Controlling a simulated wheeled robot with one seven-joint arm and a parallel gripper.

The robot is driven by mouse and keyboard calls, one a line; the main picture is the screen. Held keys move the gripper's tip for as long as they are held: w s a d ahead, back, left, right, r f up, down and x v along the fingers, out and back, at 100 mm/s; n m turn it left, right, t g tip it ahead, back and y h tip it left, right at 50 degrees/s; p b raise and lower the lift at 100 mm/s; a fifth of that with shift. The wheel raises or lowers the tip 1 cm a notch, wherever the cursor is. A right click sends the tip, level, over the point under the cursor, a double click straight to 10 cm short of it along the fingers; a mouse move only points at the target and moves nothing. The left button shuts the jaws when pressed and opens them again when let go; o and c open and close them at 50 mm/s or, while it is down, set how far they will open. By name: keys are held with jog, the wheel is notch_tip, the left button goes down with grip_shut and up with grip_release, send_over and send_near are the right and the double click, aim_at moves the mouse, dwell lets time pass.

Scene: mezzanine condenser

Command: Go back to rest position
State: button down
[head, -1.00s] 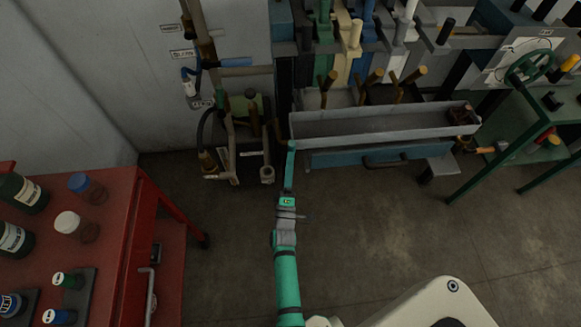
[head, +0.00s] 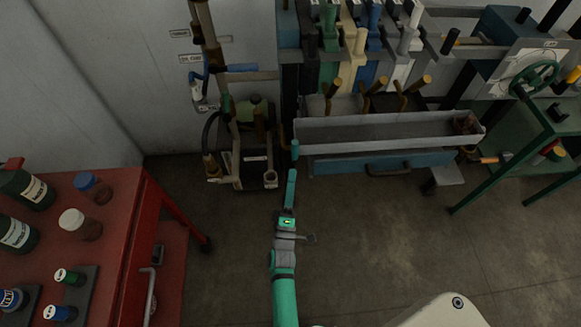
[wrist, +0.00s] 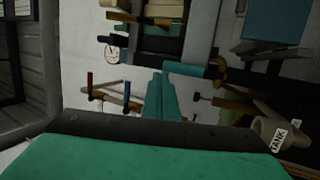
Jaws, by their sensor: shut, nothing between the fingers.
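My gripper (head: 293,165) is at the end of my green arm, in the middle of the head view, its tip in front of the left end of the long grey trough. The fingers look shut and hold nothing. In the wrist view my gripper (wrist: 160,95) shows as green fingers close together in the centre, with pipes and valves beyond. I cannot tell from these views whether the tip touches the trough.
The grey trough (head: 390,143) and a blue drawer (head: 345,164) lie ahead. A red cart (head: 120,215) with bottles and jars stands left. Pipework with a pump (head: 240,150) is at the back wall. A green table (head: 520,150) stands right. Floor (head: 400,240) between is clear.

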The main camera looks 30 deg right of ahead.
jog(key=s+a, duration=0.4)
jog(key=s, duration=0.1)
jog(key=shift+s+a, duration=0.15)
jog(key=s+a+m+y, duration=0.4)
jog(key=s+a+y, duration=0.3)
jog(key=s+a, duration=0.55)
jog(key=s+a+r+m+g+y, duration=0.1)
jog(key=s+a+r+m+y, duration=0.2)
jog(key=s, duration=0.3)
jog(key=s+a+r+m+g+y, duration=0.1)
jog(key=s+a+r+m+y, duration=0.2)
jog(key=s, duration=0.3)
jog(key=shift+r+g, duration=0.15)
jog(key=shift+g, duration=0.25)
jog(key=shift+w+a, duration=0.1)
dwell(0.7)
